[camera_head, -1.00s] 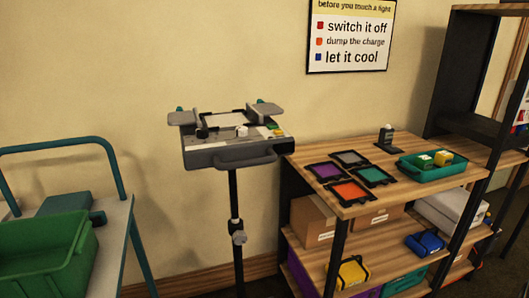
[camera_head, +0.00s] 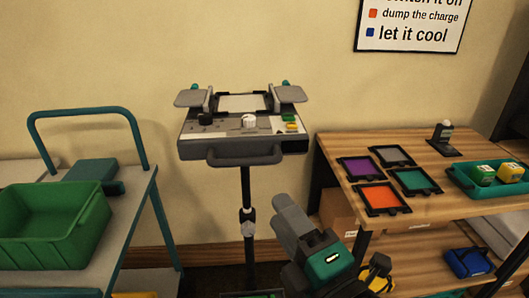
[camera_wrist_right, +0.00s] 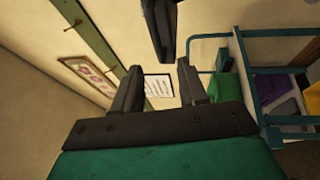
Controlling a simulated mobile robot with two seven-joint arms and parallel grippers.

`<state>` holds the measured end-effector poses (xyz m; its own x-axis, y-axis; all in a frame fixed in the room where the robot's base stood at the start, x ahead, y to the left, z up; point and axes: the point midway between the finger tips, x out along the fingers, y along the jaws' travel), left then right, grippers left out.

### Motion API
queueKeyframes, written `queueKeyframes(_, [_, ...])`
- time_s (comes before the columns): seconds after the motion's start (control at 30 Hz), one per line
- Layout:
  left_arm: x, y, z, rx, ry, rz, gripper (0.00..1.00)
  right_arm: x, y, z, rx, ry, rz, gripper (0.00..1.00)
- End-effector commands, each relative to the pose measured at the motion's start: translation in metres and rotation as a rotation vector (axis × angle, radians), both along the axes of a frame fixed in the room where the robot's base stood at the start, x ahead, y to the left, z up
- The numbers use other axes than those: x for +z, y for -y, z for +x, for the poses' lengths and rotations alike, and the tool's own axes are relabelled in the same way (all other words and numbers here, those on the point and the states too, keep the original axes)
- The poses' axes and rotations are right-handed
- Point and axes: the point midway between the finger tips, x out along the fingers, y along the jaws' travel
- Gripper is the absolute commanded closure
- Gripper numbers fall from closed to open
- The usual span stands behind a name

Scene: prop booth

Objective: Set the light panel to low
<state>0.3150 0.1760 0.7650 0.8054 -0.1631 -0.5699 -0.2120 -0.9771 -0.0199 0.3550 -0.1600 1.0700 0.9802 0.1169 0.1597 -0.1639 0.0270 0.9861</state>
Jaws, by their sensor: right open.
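The light panel (camera_head: 245,149) is a grey unit with a front handle, two side flaps and a pale screen (camera_head: 242,103), held on a dark stand. Its sloping face carries a white knob (camera_head: 249,121), a dark knob (camera_head: 205,119) and green and yellow buttons (camera_head: 290,121). The knob setting is too small to read. My right gripper (camera_head: 288,212) is below and right of the panel, apart from it. In the right wrist view its dark fingers (camera_wrist_right: 158,88) stand apart with nothing between them. My left gripper is not in view.
A cart with a green bin (camera_head: 50,232) stands at the left. At the right, a wooden shelf unit (camera_head: 440,205) holds coloured framed squares, a teal tray (camera_head: 466,186) and a small dark stand (camera_head: 443,140). The wall is close behind the panel.

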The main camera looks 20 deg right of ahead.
Motion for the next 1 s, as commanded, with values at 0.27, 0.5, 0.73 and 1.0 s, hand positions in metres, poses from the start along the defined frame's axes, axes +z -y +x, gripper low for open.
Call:
queueKeyframes(0.27, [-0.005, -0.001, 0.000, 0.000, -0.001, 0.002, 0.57, 0.006, -0.001, 0.006, -0.004, 0.023, -0.022, 0.58])
queueKeyframes(0.5, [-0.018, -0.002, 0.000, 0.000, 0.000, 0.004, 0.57, 0.008, -0.003, 0.026, -0.002, 0.021, -0.025, 0.58])
queueKeyframes(0.73, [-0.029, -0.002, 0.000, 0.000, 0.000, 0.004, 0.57, 0.012, -0.006, 0.049, -0.003, 0.021, -0.022, 0.58])
queueKeyframes(1.0, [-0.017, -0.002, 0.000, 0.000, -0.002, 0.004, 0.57, 0.024, -0.011, 0.093, -0.005, 0.017, -0.021, 0.58])
